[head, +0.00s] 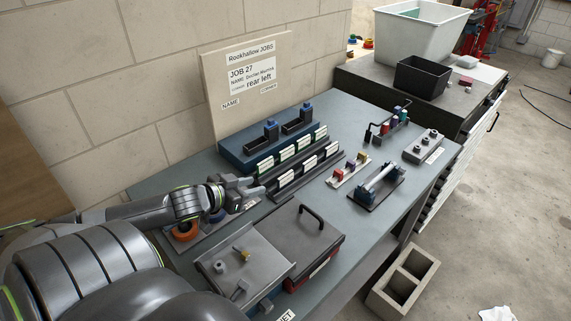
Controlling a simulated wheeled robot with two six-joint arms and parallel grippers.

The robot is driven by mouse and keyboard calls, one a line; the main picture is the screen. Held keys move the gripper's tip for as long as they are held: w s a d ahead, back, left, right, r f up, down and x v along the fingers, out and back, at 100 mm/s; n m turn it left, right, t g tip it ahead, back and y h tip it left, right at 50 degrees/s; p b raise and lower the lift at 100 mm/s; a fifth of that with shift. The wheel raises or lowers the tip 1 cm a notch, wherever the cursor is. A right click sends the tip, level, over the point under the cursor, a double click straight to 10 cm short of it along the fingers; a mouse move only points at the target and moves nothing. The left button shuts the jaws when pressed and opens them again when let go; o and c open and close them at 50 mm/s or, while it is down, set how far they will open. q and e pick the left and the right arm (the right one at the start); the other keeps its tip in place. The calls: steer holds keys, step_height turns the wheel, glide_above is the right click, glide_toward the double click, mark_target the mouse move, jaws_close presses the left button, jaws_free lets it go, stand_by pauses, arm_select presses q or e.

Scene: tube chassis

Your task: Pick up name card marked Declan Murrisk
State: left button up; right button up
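Several white name cards stand in two dark racks, the back row (290,153) and the front row (305,167), in the middle of the bench. Their print is too small to read, so I cannot tell which is marked Declan Murrisk. My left gripper (257,187) is just left of the front rack's near end, pointing right. Its fingers look apart, with nothing visible between them. My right gripper is not in view.
A dark lidded box (308,240) and a grey tray (238,262) with small parts lie in front of the racks. A blue block stand (245,150) is behind. A tube fixture (378,187) and coloured parts (348,172) stand right. The bench (395,215) is clear at the right front.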

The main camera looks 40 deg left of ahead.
arm_select(q)
steer(key=b, duration=0.4)
glide_toward(286, 175)
steer(key=x, duration=0.2)
steer(key=f+x, duration=0.1)
steer(key=x, duration=0.1)
steer(key=shift+x, duration=3)
steer(key=shift+a+r, duration=0.1)
jaws_close()
